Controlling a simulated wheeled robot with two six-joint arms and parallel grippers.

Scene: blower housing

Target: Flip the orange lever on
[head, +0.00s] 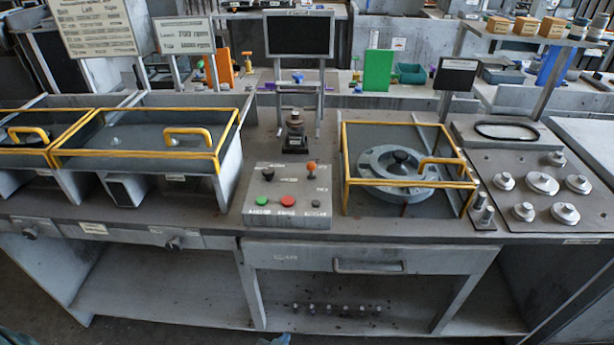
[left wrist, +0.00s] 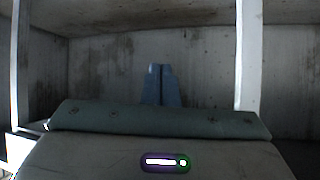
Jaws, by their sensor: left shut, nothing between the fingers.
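The orange lever (head: 311,166) is a small orange-knobbed lever at the upper right of the grey sloped control panel (head: 255,219), in the middle of the bench in the head view. Its knob stands up from the panel; I cannot tell its on or off side. A black-knobbed lever (head: 268,174) is to its left. My left gripper (left wrist: 160,68) shows in the left wrist view with its blue-grey fingers together and nothing between them. It faces a plain grey wall, away from the panel. My right gripper is not made out in any view.
Green (head: 261,200) and red (head: 288,201) buttons and a small grey knob (head: 316,203) sit below the levers. Yellow-framed guards (head: 347,184) flank the panel. A dark screen (head: 300,36) stands behind. A drawer (head: 300,256) and open shelf lie below the bench top.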

